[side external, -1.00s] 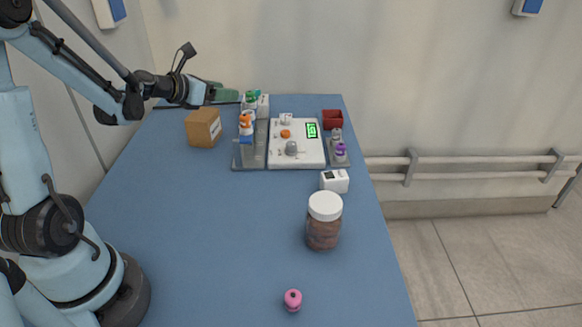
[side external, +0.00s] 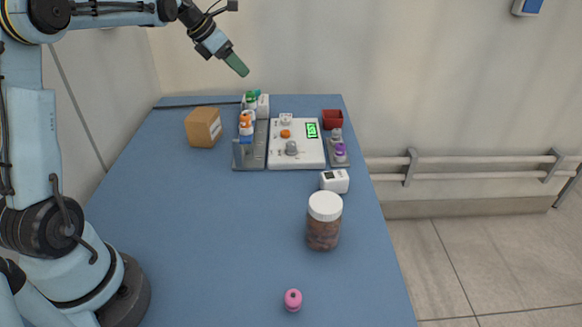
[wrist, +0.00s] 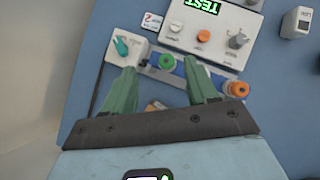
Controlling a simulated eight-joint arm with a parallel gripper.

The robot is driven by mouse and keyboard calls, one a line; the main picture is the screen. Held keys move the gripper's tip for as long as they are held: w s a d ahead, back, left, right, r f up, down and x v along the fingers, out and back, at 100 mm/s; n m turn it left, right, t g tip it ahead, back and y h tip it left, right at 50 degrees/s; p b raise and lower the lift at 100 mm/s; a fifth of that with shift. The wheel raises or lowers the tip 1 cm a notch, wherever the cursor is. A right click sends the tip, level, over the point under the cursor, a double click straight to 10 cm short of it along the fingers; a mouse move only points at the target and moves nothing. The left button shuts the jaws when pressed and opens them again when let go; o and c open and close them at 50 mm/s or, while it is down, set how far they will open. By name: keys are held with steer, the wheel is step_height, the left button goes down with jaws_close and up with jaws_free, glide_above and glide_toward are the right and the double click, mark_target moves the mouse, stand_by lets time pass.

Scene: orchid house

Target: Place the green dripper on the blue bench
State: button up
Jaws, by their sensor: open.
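My gripper (side external: 241,70) is in the air above the back of the blue bench (side external: 190,220), pointing down and to the right.
An orange-topped piece (side external: 246,121) shares the rack. A white panel (side external: 300,155) with a green display stands right of it. A cardboard box (side external: 204,127) is at left. A jar (side external: 324,222) and pink piece (side external: 293,300) stand nearer. The bench's left middle is clear.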

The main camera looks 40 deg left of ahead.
step_height(320, 180, up, 4)
steer(key=s+g, duration=0.1)
steer(key=g, duration=0.2)
glide_above(249, 92)
steer(key=s, duration=0.2)
step_height(249, 92, down, 6)
steer(key=shift+s+a+x, duration=0.1)
steer(key=shift+a+x, duration=0.05)
steer(key=shift+x, duration=0.8)
steer(key=shift+s+a+x, duration=0.1)
steer(key=shift+a+x, duration=0.05)
steer(key=shift+x, duration=0.85)
steer(key=shift+s+a+x, duration=0.1)
steer(key=shift+a+x, duration=0.05)
steer(key=shift+x, duration=0.8)
steer(key=shift+f, duration=0.15)
jaws_close()
